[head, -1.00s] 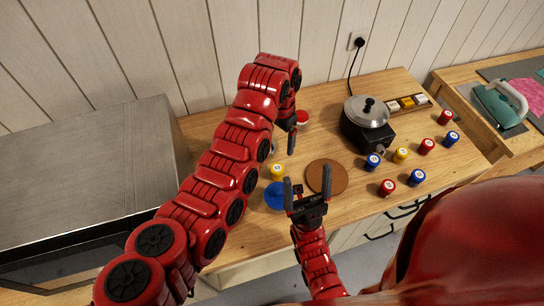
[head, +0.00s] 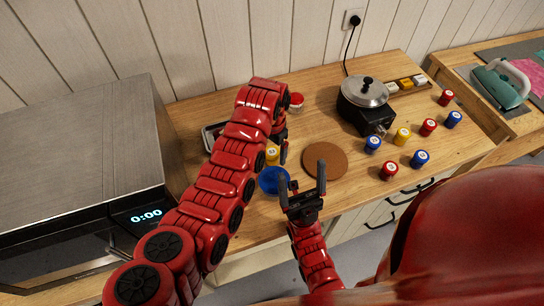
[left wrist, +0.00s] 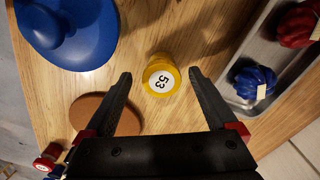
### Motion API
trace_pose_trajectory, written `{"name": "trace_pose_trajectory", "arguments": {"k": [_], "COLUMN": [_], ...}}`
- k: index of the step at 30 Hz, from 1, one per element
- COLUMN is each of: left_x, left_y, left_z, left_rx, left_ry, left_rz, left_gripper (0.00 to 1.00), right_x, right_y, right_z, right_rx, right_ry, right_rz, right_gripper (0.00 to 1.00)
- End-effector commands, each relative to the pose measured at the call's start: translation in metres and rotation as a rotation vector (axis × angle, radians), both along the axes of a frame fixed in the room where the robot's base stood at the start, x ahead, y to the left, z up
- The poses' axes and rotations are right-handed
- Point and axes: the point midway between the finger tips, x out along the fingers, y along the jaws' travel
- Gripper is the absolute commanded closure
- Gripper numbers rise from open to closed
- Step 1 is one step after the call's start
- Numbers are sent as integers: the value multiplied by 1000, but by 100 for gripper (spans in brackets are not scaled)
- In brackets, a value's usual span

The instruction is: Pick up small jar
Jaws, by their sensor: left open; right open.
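A small yellow jar (head: 272,155) stands on the wooden table, partly behind my left gripper (head: 281,148). In the left wrist view the yellow jar (left wrist: 161,76) shows a white label reading 53. It lies between the two spread fingertips of my left gripper (left wrist: 159,73), with a visible gap to each finger; I cannot tell how far below the tips it is. My right gripper (head: 301,180) is open and empty at the table's front. Other small jars stand to the right: yellow (head: 402,137), red (head: 388,171) and blue (head: 420,158) ones.
A blue lid-like piece (left wrist: 72,25) and a brown round mat (head: 325,160) lie near the jar. A metal tray (left wrist: 238,98) with coloured bundles is on its other side. A lidded pot (head: 365,92) stands further back. A microwave (head: 85,165) is at left.

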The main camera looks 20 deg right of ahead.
Motion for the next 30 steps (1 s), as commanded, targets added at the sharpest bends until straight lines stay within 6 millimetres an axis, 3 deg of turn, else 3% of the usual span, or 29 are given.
{"name": "trace_pose_trajectory", "arguments": {"k": [4,11,27,30], "left_x": [1,2,1,1], "left_y": [2,1,1,1], "left_z": [-25,-28,-28,-28], "left_rx": [1,0,0,1], "left_ry": [0,-4,-4,-3], "left_rz": [1,1,1,1], "left_gripper": [8,8,100,100], "right_x": [0,0,0,0], "right_y": [0,0,0,0], "right_z": [-7,-6,-6,-6], "right_rx": [0,0,0,0], "right_ry": [0,0,0,0], "right_rz": [0,0,0,0], "right_gripper": [14,14,14,14]}}
